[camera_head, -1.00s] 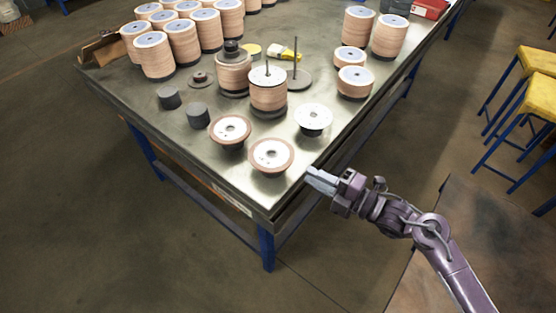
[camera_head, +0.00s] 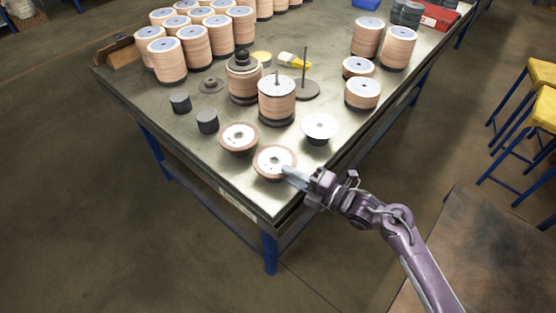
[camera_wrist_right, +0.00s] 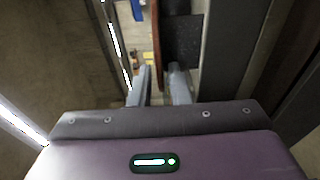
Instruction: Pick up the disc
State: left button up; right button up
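The nearest flap disc (camera_head: 274,159), white-faced with a tan rim, lies near the table's front corner. Two more single discs lie close by: a tan-rimmed one (camera_head: 239,136) to its left and a whitish one (camera_head: 320,126) behind to the right. My right gripper (camera_head: 291,174) is at the nearest disc's right edge; whether it touches cannot be told. In the right wrist view its two fingers (camera_wrist_right: 161,72) stand apart, with a brown disc edge (camera_wrist_right: 157,40) and a dark block-like part (camera_wrist_right: 183,42) just beyond them. My left gripper is not in view.
The metal table (camera_head: 214,181) also holds a disc stack on a spindle (camera_head: 277,103), another spindle (camera_head: 304,75), dark cylinders (camera_head: 207,121), a yellow brush (camera_head: 293,61) and several tall stacks at the back. Yellow stools (camera_head: 541,110) stand right. The table's front left is clear.

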jog(key=shift+c, duration=0.5)
grip_shut()
